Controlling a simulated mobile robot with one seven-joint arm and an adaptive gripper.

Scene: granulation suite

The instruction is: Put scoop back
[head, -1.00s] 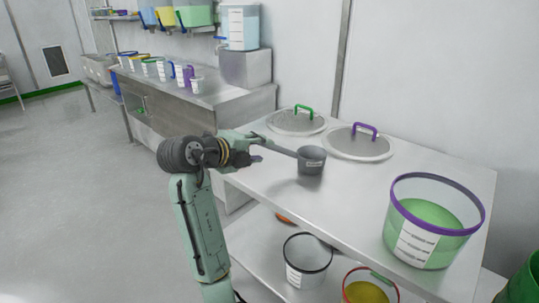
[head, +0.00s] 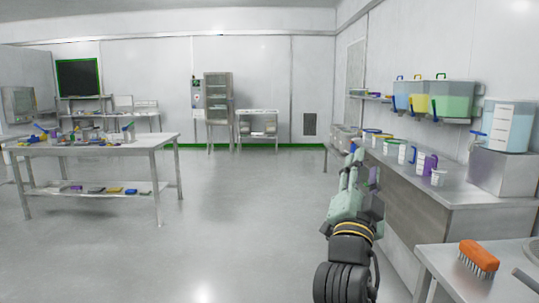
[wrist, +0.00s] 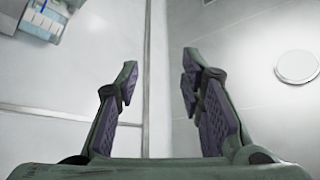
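My gripper (head: 357,168) is raised in front of me at right of centre in the head view, pointing away over the floor beside the long counter. In the wrist view my gripper (wrist: 160,64) is open, its two fingers apart with nothing between them. A thin grey bar (head: 527,283) at the right edge of the head view, over the near steel table (head: 450,268), looks like the scoop's handle. The rest of it is out of frame, so I cannot tell how it rests.
An orange brush (head: 478,256) lies on the near table. The long counter (head: 428,190) holds several cups, with a blue-tinted dispenser (head: 509,126) at its right end. A cluttered table (head: 95,150) stands at left. The middle floor is clear.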

